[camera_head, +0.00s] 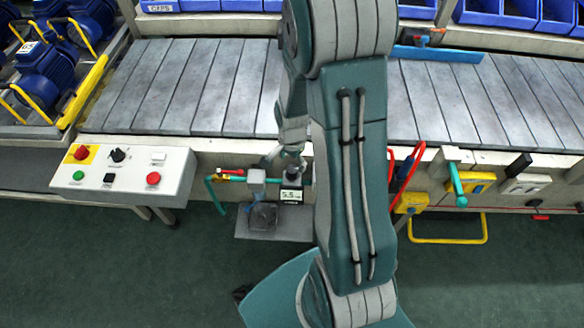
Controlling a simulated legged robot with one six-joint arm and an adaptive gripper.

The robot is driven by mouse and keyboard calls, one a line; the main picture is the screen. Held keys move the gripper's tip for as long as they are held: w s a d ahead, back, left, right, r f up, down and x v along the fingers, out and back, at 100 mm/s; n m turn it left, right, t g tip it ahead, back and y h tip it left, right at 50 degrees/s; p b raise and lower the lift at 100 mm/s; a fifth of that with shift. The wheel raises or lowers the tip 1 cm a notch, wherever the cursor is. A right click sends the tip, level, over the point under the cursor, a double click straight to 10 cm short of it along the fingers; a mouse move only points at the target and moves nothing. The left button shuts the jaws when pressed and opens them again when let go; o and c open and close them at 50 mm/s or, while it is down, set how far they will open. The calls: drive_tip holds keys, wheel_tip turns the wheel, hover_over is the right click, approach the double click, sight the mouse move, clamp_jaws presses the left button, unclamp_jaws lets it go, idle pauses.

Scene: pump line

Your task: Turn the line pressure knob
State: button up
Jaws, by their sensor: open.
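A small display (291,195) reading about 5.5 is on the front of the line, left of my arm. A dark round part (291,179), which looks like the line pressure knob, shows just above the display. My gripper (284,162) is open, pointing down just above this dark part. I cannot tell whether its fingers touch the knob or stand around it. My arm covers the area right of the display.
A control box (135,172) with buttons and a black selector stands at left. A red-handled valve and teal pipe (228,174) sit beside the display. A slatted conveyor (190,85) runs behind. At right are a teal lever (456,182) and a yellow rail (447,241).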

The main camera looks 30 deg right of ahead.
sight(292, 169)
drive_tip(key=shift+f, duration=2)
drive_tip(key=c, duration=1.2)
